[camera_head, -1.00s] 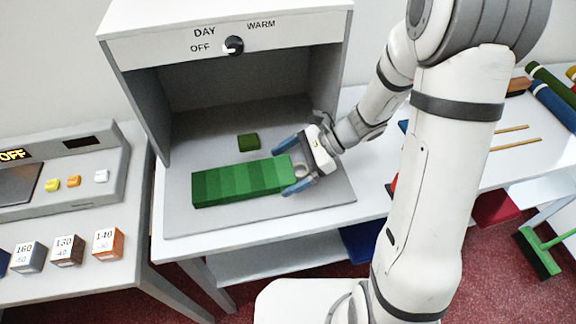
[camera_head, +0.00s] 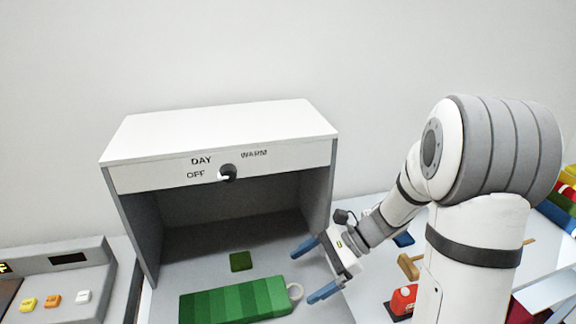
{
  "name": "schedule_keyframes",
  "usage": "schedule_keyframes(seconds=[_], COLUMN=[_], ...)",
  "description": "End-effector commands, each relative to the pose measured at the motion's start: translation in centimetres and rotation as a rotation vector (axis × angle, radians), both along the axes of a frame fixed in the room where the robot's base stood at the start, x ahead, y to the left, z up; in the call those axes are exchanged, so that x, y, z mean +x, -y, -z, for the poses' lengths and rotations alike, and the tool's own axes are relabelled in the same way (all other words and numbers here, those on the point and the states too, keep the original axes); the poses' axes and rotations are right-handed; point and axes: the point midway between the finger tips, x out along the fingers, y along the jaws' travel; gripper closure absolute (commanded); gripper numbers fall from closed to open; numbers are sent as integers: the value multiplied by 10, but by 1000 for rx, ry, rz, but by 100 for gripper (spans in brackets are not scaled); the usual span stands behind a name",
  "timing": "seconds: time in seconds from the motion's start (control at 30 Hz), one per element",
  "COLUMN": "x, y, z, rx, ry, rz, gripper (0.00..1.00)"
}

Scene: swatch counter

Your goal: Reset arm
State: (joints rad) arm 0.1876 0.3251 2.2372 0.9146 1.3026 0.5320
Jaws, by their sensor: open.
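My gripper (camera_head: 315,271) has blue fingers spread apart with nothing between them. It is at the right front of the light booth, a little above and to the right of the green swatch card (camera_head: 235,302). A small dark green swatch (camera_head: 241,261) lies behind the card on the booth floor. My arm reaches in from the right.
The booth (camera_head: 220,178) has a knob (camera_head: 228,172) marked OFF, DAY and WARM. A grey device (camera_head: 57,284) with coloured buttons stands at left. A red object (camera_head: 402,300) and a wooden-handled tool (camera_head: 409,265) lie right of my gripper. Rolled fabrics (camera_head: 560,205) lie at far right.

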Motion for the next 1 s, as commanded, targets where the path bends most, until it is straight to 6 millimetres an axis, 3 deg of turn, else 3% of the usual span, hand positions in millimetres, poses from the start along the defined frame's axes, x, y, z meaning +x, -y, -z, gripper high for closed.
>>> schedule_keyframes(seconds=[0.27,0.6,0.8,1.0], x=[-39,-91,-104,-107], y=[11,60,83,94], z=[-21,-56,-75,-83], rx=[-182,-560,-735,-806], ry=[252,750,949,1019], rz=[-248,-789,-1042,-1145], gripper=[0,0,0,0])
